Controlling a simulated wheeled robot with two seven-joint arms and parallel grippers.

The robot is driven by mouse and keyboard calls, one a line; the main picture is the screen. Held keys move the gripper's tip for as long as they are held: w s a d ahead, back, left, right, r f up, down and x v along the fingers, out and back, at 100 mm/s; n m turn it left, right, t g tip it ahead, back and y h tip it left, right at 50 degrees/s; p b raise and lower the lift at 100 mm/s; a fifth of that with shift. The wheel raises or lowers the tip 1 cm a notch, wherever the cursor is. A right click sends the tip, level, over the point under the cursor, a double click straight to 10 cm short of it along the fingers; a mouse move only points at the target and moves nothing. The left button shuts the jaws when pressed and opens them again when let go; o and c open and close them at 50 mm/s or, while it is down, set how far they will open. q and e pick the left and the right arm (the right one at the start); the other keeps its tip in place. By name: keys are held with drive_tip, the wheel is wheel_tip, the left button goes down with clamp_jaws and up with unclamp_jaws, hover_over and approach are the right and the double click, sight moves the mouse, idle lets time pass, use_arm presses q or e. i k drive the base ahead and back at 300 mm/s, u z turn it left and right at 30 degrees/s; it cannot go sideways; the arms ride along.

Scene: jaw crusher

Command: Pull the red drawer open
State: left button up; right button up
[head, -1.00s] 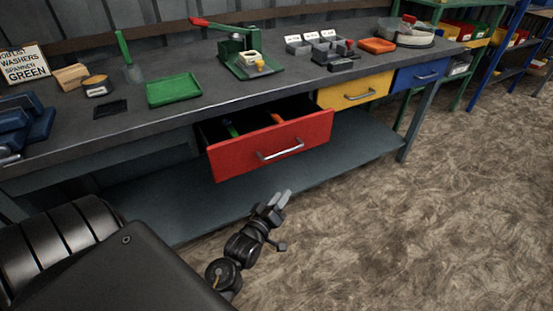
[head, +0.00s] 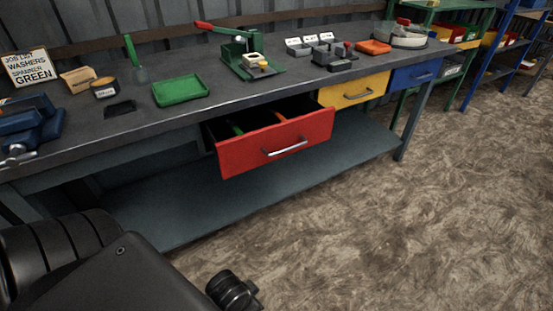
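The red drawer (head: 245,154) stands pulled out from under the workbench in the head view, with its front well forward of the bench edge. Its silver bar handle (head: 285,147) is in plain view and nothing touches it. Inside the open drawer I see part of a green item (head: 237,130) and an orange item (head: 281,117); the rest of the inside is dark or hidden by the front. Neither of my grippers shows; only a black part of my arm is visible at the bottom.
The yellow drawer (head: 351,91) and blue drawer (head: 416,73) are shut, right of the red one. A lower shelf (head: 200,205) runs beneath. A green tray (head: 180,90) and a green press (head: 248,60) stand on the bench. The floor at right is clear.

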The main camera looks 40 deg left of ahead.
sight(265, 140)
drive_tip(key=k, duration=0.3)
drive_tip(key=z, duration=1.5)
drive_tip(key=i, duration=0.95)
drive_tip(key=u, duration=1.85)
